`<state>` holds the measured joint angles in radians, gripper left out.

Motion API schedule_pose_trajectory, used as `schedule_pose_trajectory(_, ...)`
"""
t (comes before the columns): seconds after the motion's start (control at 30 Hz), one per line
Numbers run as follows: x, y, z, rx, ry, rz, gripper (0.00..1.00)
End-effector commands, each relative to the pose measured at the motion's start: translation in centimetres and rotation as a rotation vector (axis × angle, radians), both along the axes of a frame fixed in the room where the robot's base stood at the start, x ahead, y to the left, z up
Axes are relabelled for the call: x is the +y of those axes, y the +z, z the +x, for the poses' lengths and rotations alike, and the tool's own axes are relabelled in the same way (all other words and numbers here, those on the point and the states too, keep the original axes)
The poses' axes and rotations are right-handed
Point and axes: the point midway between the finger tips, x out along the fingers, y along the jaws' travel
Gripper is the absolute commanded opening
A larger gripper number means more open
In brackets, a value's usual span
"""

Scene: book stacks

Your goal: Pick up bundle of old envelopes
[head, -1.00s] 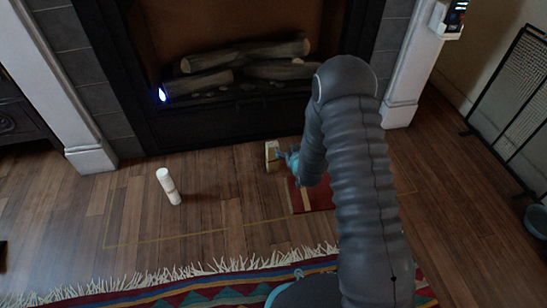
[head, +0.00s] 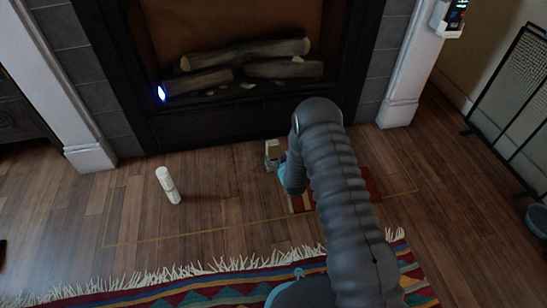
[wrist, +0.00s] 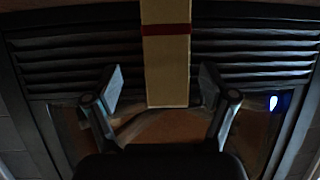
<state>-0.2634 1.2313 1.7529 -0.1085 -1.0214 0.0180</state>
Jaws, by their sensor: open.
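The bundle of old envelopes (head: 272,148) is a small cream block standing on the wooden floor in front of the fireplace. In the wrist view the bundle (wrist: 166,70) shows as an upright cream strip with a dark red band around it. My gripper (wrist: 162,82) is open, with one finger on each side of the bundle. Gaps show between the fingers and the bundle. In the head view my gripper (head: 275,163) is close to the bundle's near side and covers its lower part.
A flat red and cream item (head: 366,182) lies behind my arm, partly hidden. The fireplace (head: 235,128) is close behind the bundle. A fringed rug (head: 200,288) lies in front. Floor between cylinder and bundle is clear.

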Motion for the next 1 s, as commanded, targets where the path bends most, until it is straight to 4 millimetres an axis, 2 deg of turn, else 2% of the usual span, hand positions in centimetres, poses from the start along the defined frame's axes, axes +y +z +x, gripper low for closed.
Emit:
schedule_pose_trajectory(0.17, 0.5, -0.5, 0.7, -0.001, 0.001, 0.001, 0.83)
schedule_pose_trajectory(0.37, 1.9, -2.3, 2.6, -0.001, 0.001, 0.001, 0.83)
schedule_pose_trajectory(0.5, 2.3, -2.7, 3.9, -0.001, 0.000, 0.000, 0.83)
schedule_pose_trajectory(0.8, 2.4, -2.8, 4.3, 0.000, 0.000, 0.000, 0.83)
schedule_pose_trajectory(0.83, 2.4, -2.8, 4.3, 0.000, 0.000, 0.000, 0.81)
schedule_pose_trajectory(0.87, 2.4, -2.8, 4.3, 0.000, 0.000, 0.000, 0.73)
schedule_pose_trajectory(1.0, 2.4, -2.8, 4.3, 0.000, 0.000, 0.000, 0.38)
